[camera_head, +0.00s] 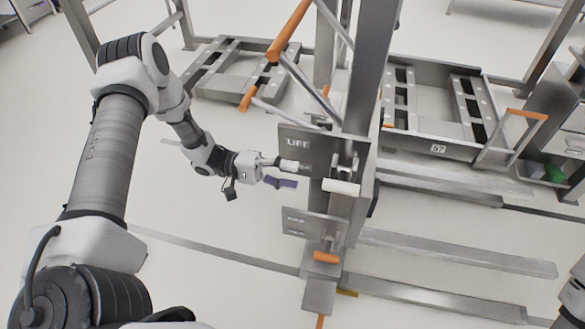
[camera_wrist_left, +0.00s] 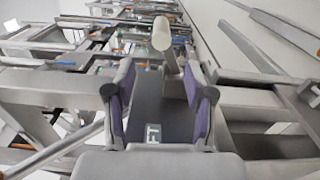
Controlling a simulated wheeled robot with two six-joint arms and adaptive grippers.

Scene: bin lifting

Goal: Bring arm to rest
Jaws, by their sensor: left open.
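My left gripper (camera_head: 285,174) is open, beside the grey plate labelled LIFT (camera_head: 298,143) on the metal post. No object shows in its grip. In the left wrist view its two purple-padded fingers (camera_wrist_left: 163,100) stand apart, with the plate behind them. A white cylindrical handle (camera_head: 341,187) sticks out beside the plate, right of the gripper in the head view. It also shows past the fingertips in the left wrist view (camera_wrist_left: 162,34), and I see no finger closed around it. My left arm reaches in from the left. My right gripper is not in view.
A lower plate (camera_head: 305,222) with an orange handle (camera_head: 326,257) sits beneath the LIFT plate. Orange-tipped bars (camera_head: 289,30) rise above the gripper. Metal frames (camera_head: 437,150) stand at the right, with rails on the floor. The white floor (camera_head: 215,270) below the arm is mostly clear.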

